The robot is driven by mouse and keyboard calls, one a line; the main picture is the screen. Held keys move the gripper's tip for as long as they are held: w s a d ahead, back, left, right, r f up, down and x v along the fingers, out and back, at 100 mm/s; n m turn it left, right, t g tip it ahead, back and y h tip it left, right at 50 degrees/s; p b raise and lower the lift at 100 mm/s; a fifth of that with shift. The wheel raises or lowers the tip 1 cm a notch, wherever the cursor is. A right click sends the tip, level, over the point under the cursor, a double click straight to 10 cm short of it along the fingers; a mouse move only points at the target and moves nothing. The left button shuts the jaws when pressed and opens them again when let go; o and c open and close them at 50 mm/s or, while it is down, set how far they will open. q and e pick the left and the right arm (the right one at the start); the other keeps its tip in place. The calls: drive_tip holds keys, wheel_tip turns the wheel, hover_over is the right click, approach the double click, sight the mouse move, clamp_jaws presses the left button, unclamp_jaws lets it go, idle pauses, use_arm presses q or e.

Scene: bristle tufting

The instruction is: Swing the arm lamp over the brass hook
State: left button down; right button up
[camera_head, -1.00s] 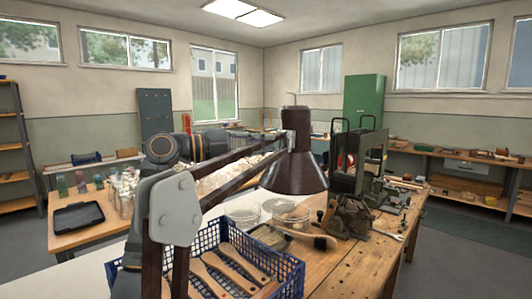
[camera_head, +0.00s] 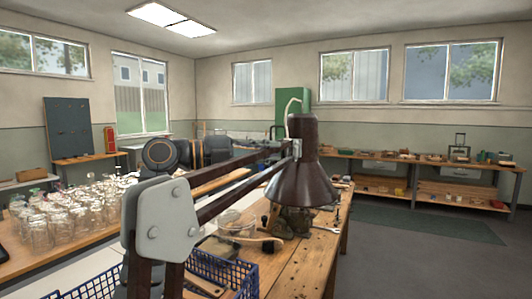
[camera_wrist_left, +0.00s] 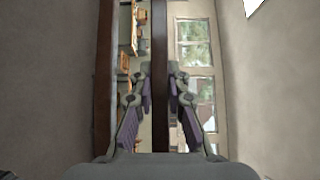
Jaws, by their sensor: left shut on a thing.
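The arm lamp has a dark brown shade (camera_head: 303,182), a pair of slanting arm bars (camera_head: 235,184) and a grey joint plate (camera_head: 165,222) in the head view. The shade hangs above the wooden bench, in front of the machine there, and hides most of it. My left gripper (camera_wrist_left: 160,74) shows in the left wrist view, its two fingers closed on either side of a dark lamp bar (camera_wrist_left: 160,120). In the head view its hand is mostly hidden behind the lamp arm. I cannot make out the brass hook. My right gripper is not in view.
The wooden bench (camera_head: 300,262) holds a glass dish (camera_head: 238,224) and a wooden-handled brush (camera_head: 255,243) below the lamp arm. A blue crate (camera_head: 243,280) stands at its near left. Several glass jars (camera_head: 62,218) crowd the left table. The floor at right is free.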

use_arm(q)
drive_tip(key=c, duration=1.3)
unclamp_jaws()
drive_tip(key=v, duration=1.2)
